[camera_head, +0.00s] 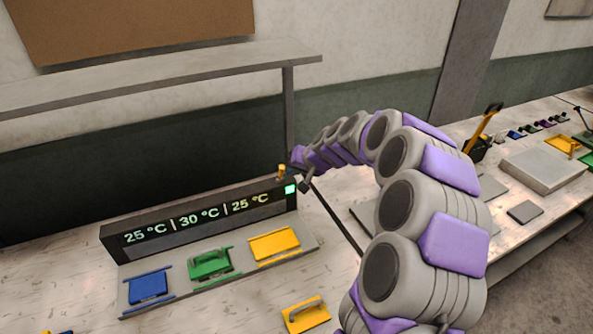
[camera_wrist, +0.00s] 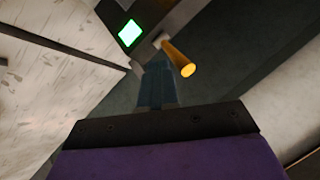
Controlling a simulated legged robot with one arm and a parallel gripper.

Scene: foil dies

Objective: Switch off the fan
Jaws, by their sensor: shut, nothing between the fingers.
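A dark display unit (camera_head: 200,215) reads 25 °C, 30 °C and 25 °C on the workbench. A lit green square (camera_head: 290,189) is at its right end, and the square also shows in the wrist view (camera_wrist: 130,33). A small orange-yellow lever (camera_head: 282,172) stands up from the unit's top near that square; in the wrist view the lever (camera_wrist: 180,58) lies just beyond my fingertips. My gripper (camera_head: 301,178) is shut and empty, close to the right of the lever; its fingers (camera_wrist: 157,82) also show in the wrist view. Contact cannot be told. I cannot make out a fan.
Blue (camera_head: 149,287), green (camera_head: 209,264) and yellow (camera_head: 274,244) pieces sit on the unit's base. A loose yellow piece (camera_head: 305,314) lies in front. A shelf (camera_head: 170,75) is above. Grey blocks (camera_head: 543,170) and a yellow-handled lever (camera_head: 487,125) are at right.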

